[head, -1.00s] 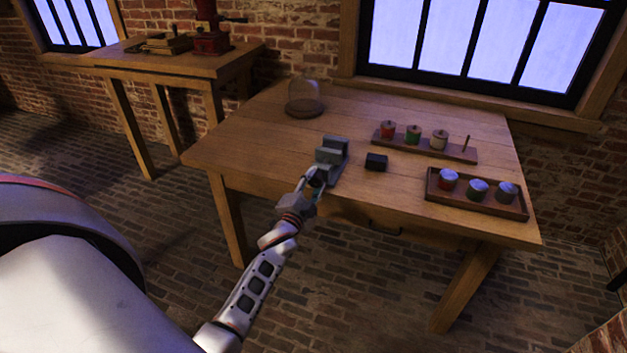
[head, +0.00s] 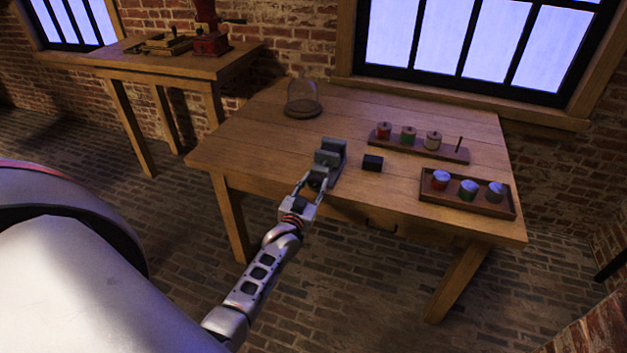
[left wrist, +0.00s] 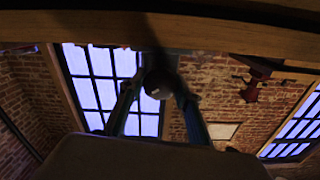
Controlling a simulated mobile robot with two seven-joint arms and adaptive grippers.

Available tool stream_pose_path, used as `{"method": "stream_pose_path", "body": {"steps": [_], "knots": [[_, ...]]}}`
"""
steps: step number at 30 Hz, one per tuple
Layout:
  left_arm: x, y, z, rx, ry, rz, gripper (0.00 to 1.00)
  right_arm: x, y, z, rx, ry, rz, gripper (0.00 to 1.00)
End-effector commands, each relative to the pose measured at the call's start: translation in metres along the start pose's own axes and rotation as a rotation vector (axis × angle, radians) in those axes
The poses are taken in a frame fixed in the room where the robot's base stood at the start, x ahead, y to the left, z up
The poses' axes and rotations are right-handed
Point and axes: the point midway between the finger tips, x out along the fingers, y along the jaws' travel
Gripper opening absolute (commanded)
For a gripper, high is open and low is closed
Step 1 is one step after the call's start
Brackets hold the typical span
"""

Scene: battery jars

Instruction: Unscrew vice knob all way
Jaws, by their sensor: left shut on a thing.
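The grey vice (head: 331,157) stands near the front edge of the wooden table (head: 255,150), left of a small dark block. Its dark round knob (head: 315,181) faces me at the front of the vice. My left gripper (head: 313,186) reaches in from the front and is shut on the knob. In the left wrist view the knob (left wrist: 158,84) sits between the two fingertips, with part of the vice dark behind it. My right gripper is not in view.
The small dark block (head: 372,163) lies right of the vice. A rack with spools (head: 420,145) and a tray of jars (head: 465,205) stand further right. A glass dome (head: 303,98) is at the back left. The front left tabletop is clear.

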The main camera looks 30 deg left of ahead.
Motion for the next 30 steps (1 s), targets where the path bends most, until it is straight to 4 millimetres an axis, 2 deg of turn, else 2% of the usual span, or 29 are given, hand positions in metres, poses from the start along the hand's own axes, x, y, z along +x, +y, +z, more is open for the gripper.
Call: {"method": "stream_pose_path", "body": {"steps": [3, 12, 21, 30], "knots": [[0.000, -0.001, -0.002, -0.109, -0.001, 0.001, 0.11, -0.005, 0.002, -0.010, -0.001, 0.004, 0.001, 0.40], [0.000, -0.001, -0.001, -0.393, -0.002, 0.001, 0.11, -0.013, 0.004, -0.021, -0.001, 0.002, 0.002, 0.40], [0.000, -0.001, 0.000, -0.661, -0.002, 0.001, 0.11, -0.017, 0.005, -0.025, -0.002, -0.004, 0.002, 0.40], [0.000, -0.001, 0.001, -0.851, -0.002, 0.000, 0.11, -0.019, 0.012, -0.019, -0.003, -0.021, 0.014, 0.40]]}}
